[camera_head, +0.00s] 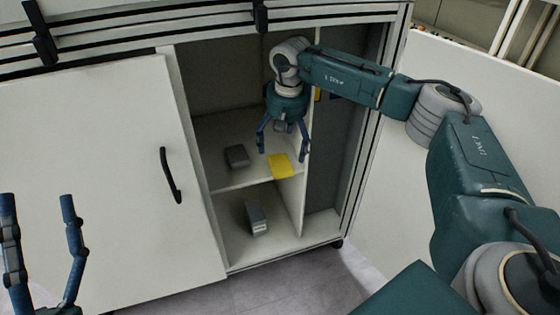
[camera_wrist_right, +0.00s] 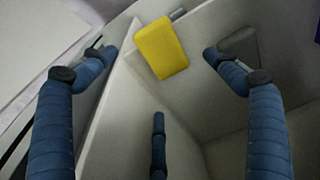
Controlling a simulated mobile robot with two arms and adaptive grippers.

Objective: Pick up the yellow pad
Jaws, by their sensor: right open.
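The yellow pad (camera_head: 281,166) lies on the cabinet's upper shelf, near its front edge and close to the upright divider on the right. It also shows at the top middle of the right wrist view (camera_wrist_right: 161,47), with bare shelf around it. My right gripper (camera_head: 284,146) is inside the cabinet, open and empty, with its fingers pointing down above the pad. In the right wrist view its blue fingers (camera_wrist_right: 158,52) stand apart on either side of the pad, not touching it. My left gripper (camera_head: 38,205) is open and empty at the lower left, in front of the closed door.
A dark grey box (camera_head: 237,156) sits left of the pad on the same shelf (camera_head: 225,183). Another grey box (camera_head: 256,217) stands on the compartment floor below. The divider (camera_head: 302,190) is close on the right. A closed white door (camera_head: 105,185) covers the cabinet's left side.

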